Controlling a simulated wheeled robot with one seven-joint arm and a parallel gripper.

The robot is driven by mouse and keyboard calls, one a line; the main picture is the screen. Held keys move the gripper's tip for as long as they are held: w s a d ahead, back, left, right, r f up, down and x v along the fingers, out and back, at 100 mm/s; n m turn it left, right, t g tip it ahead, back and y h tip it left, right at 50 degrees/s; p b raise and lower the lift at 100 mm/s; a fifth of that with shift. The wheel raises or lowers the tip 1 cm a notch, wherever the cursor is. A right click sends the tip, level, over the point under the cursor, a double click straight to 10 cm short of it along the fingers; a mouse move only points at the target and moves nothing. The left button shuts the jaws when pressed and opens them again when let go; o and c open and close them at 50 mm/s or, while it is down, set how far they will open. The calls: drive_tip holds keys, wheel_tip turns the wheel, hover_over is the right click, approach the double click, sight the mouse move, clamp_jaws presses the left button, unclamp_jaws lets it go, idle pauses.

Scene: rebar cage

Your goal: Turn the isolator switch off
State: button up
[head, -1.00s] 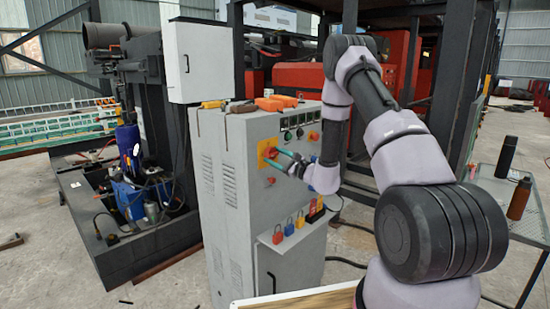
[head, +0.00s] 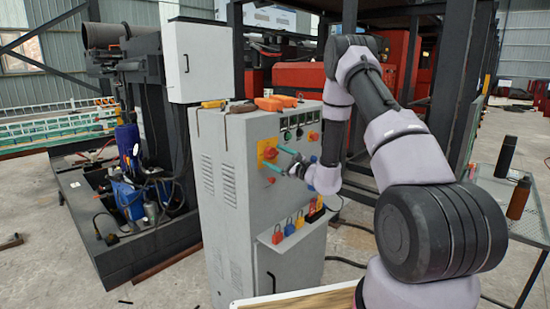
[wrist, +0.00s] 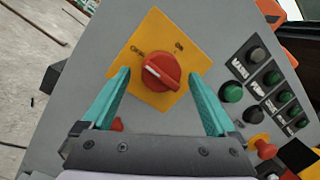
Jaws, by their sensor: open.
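The isolator switch is a red rotary knob (wrist: 162,73) on a yellow diamond-set plate (wrist: 155,32) on the grey cabinet. In the wrist view, an ON label is at the plate's upper right and an OFF label at its left. The knob's pale mark lies on its left part, on the OFF label's side. In the head view the knob (head: 270,153) shows left of my gripper (head: 278,159). My gripper is open, with its teal fingers apart on either side of the knob in the wrist view. They hold nothing, and seem clear of the knob.
Green and black push buttons (wrist: 232,93) sit right of the switch. A mesh table (head: 495,190) with bottles stands at the right.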

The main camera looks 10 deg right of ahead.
drive_tip(key=v, duration=1)
drive_tip(key=shift+s, duration=0.15)
drive_tip(key=shift+d, duration=0.1)
